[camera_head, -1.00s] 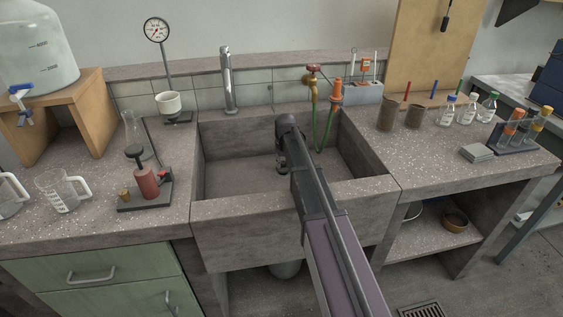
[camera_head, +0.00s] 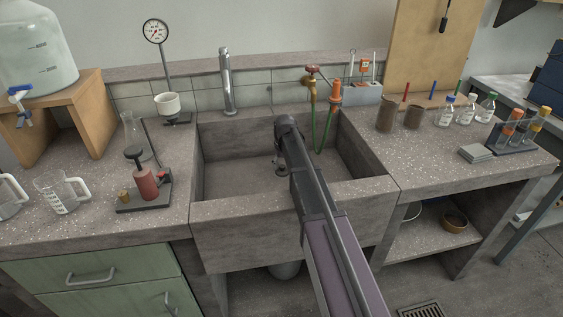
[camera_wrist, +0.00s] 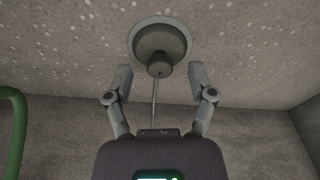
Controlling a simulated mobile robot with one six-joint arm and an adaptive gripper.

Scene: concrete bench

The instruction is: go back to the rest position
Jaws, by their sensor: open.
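My gripper (camera_wrist: 159,76) is open over the floor of the stone sink (camera_head: 222,178), its two fingers apart. In the wrist view a round grey drain fitting (camera_wrist: 160,31) lies in the sink floor just beyond the fingertips. A small dark knob (camera_wrist: 160,66) shows at its middle, between the fingertips, with a visible gap on each side. A thin pale line runs from the knob toward my palm; I cannot tell what it is. In the head view my arm reaches over the front sink wall, and the gripper (camera_head: 281,166) is partly hidden by my wrist.
A tall tap (camera_head: 228,84) and a green hose (camera_head: 327,128) stand at the back of the sink. A red burner stand (camera_head: 146,183) and beakers are on the left bench. Brown jars (camera_head: 387,115), bottles and a tube rack (camera_head: 514,143) are on the right bench.

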